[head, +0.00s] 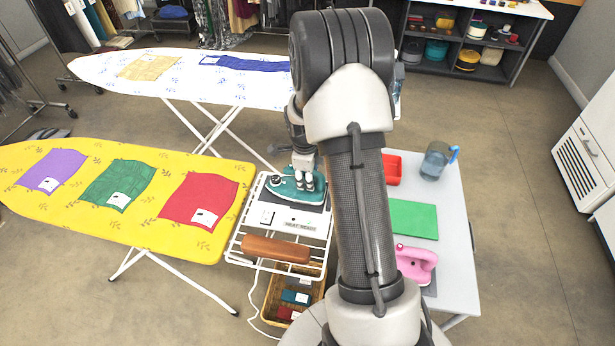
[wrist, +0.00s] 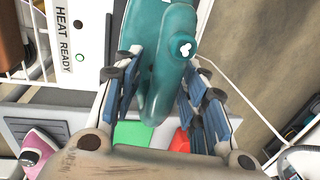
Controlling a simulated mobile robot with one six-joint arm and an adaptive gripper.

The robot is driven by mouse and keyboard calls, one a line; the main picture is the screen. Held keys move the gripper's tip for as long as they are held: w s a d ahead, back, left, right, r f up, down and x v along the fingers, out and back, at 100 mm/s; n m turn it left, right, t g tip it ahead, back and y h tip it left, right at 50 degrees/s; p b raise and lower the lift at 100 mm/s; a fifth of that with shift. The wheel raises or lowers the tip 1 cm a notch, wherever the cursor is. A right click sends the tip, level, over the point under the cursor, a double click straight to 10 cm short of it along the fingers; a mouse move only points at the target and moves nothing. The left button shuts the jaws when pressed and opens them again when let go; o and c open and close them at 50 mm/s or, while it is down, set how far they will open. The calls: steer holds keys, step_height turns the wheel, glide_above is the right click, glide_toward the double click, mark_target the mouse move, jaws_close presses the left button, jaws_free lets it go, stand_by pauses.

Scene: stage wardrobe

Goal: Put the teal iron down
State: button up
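The teal iron (head: 284,192) is at the back of the white wire rack (head: 235,247), over a dark rest plate (head: 309,208). My gripper (head: 308,181) reaches down onto it from above. In the wrist view the teal iron (wrist: 165,60) fills the space between my finger pads (wrist: 160,92), which close on its handle from both sides. The iron looks level. I cannot tell whether its sole touches the plate. A panel by the plate reads HEAT READY (head: 301,225), with a green light in the wrist view.
A yellow ironing board (head: 140,225) with purple, green and red cloths stands left. A white board (head: 120,62) is behind. A brown block (head: 275,249) lies on the rack.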

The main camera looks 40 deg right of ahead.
steer(key=s+a+r+n+t+p, duration=0.1)
steer(key=s+a+r+n, duration=0.2)
steer(key=r, duration=0.7)
steer(key=s+a+r+n+p, duration=0.15)
steer(key=a+r+n, duration=0.35)
steer(key=r, duration=0.6)
steer(key=s+a+r+n, duration=0.3)
steer(key=s+a+n, duration=0.2)
steer(key=s+n, duration=0.1)
steer(key=s+a+r+n+t+y, duration=0.1)
steer(key=s+a+r+n, duration=0.1)
steer(key=s+a+n, duration=0.3)
steer(key=s+a+r+n+t, duration=0.1)
steer(key=s+a+r+n, duration=0.2)
steer(key=s+a+n, duration=0.2)
steer(key=s+n, duration=0.3)
steer(key=s, duration=0.1)
steer(key=shift+a+r+n, duration=0.15)
steer(key=shift+r+n, duration=0.15)
steer(key=shift+n, duration=0.1)
